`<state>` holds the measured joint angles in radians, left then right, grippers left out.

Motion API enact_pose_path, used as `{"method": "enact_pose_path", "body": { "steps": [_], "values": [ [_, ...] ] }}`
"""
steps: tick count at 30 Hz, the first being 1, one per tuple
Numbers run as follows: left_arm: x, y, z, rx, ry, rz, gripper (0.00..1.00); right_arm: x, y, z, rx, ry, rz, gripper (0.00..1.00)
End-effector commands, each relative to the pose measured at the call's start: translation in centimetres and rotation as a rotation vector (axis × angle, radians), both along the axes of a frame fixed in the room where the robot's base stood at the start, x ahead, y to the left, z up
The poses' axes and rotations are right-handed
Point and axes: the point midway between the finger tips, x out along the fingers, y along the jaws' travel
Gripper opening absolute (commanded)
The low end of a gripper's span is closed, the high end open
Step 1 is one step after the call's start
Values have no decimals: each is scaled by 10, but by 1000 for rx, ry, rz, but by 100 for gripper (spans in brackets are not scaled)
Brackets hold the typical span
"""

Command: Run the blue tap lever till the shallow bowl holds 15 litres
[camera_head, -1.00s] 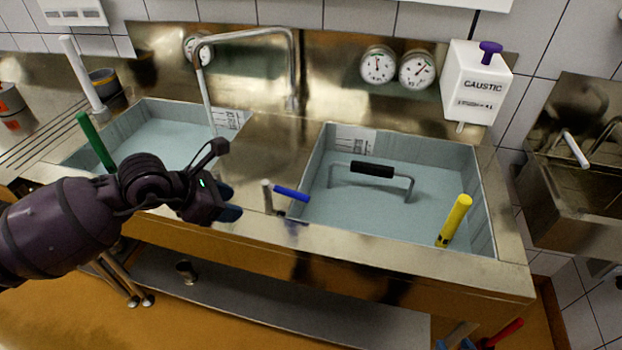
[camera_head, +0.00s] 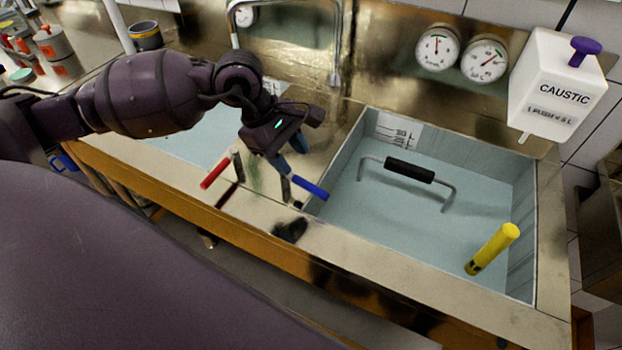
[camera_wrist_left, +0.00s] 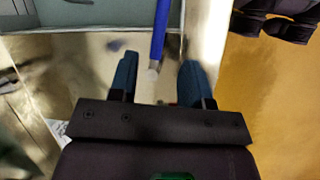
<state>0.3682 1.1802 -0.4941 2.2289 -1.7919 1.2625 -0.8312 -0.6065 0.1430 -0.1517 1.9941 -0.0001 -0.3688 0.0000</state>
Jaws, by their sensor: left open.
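The blue tap lever (camera_head: 311,187) lies on the steel rim between two basins, beside the right basin. My left gripper (camera_head: 291,155) is open just above and behind it, fingers pointing down, with nothing held. In the left wrist view the blue lever (camera_wrist_left: 158,32) lies ahead of the open left gripper (camera_wrist_left: 160,78), its pale pivot in line with the gap between the fingers; contact cannot be told. The right basin (camera_head: 345,165) shows a pale blue surface and a litre scale (camera_head: 397,130), too small to read. The left basin (camera_head: 195,140) is mostly behind my arm. My right gripper is out of view.
A red lever (camera_head: 215,172) sits left of the blue one. Two dials (camera_head: 437,48) and a caustic dispenser (camera_head: 556,88) are on the back wall. A tall spout (camera_head: 340,45) stands behind.

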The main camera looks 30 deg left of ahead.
Motion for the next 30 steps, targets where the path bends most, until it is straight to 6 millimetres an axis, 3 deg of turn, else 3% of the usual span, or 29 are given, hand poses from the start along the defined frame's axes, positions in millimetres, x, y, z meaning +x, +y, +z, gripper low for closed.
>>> {"method": "enact_pose_path", "body": {
  "steps": [6,13,27,30],
  "values": [
    [5,-16,-36,-3,2,2,44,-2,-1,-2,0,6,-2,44],
    [10,-28,-62,-1,1,3,44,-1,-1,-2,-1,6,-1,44],
    [11,-32,-73,0,0,2,44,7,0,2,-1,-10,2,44],
    [11,-32,-73,0,0,2,30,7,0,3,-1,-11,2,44]
  ]
}}
